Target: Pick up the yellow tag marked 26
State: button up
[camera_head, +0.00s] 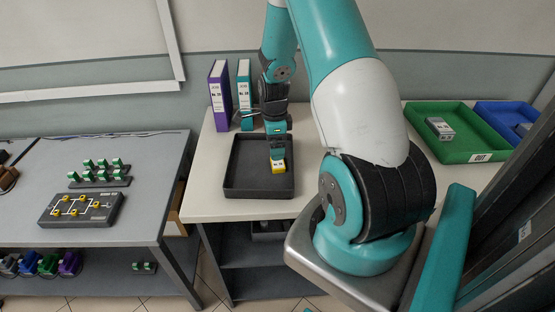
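A small yellow tag (279,168) with a dark marking is in the dark grey tray (240,191), toward the tray's right side. The marking is too small to read as a number. My gripper (277,154) points down right above the tag, and its fingertips are at or very near the tag's top. I cannot tell whether the fingers touch the tag, or whether they are open or shut. The gripper hides part of the tag and of the tray's back edge.
Purple (220,94) and teal (244,92) binders stand behind the tray. A green bin (463,150) holding a grey block (439,128) and a blue bin (497,110) are at right. The left table holds a dark panel (80,212) with yellow pieces and a rack (100,180) of green-and-white pieces.

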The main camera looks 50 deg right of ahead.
aim_at(277, 163)
jog(key=shift+s+f+p, duration=0.1)
jog(key=shift+f+p, duration=1.5)
jog(key=shift+f, duration=1.85)
jog(key=c, duration=0.8)
